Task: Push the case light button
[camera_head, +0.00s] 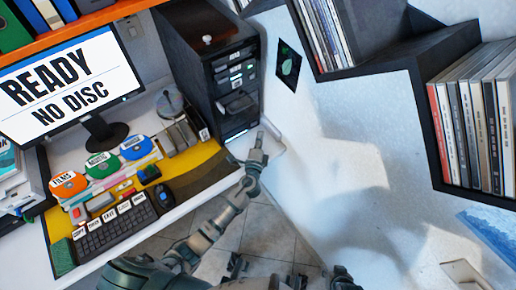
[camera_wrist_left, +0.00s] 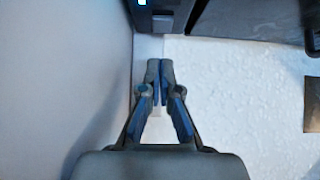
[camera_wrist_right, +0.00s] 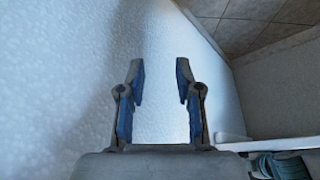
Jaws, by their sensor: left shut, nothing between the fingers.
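The black computer case (camera_head: 218,88) stands on the right end of the desk, its front facing right with several small panels and light-coloured marks. Which mark is the light button cannot be told. My left gripper (camera_head: 260,138) is shut and empty, just beyond the case's lower front corner, apart from it. In the left wrist view my left gripper (camera_wrist_left: 160,66) points toward the dark case front (camera_wrist_left: 162,14), where a small bright blue-white light (camera_wrist_left: 142,2) shows at the top edge. My right gripper (camera_wrist_right: 160,72) is open and empty, facing a pale wall.
The desk holds a monitor (camera_head: 70,85), a keyboard (camera_head: 115,228), coloured disc holders (camera_head: 103,164) and a disc spindle (camera_head: 170,104). Black wall shelves with disc cases (camera_head: 470,125) jut out at the right. White wall lies beside my left gripper.

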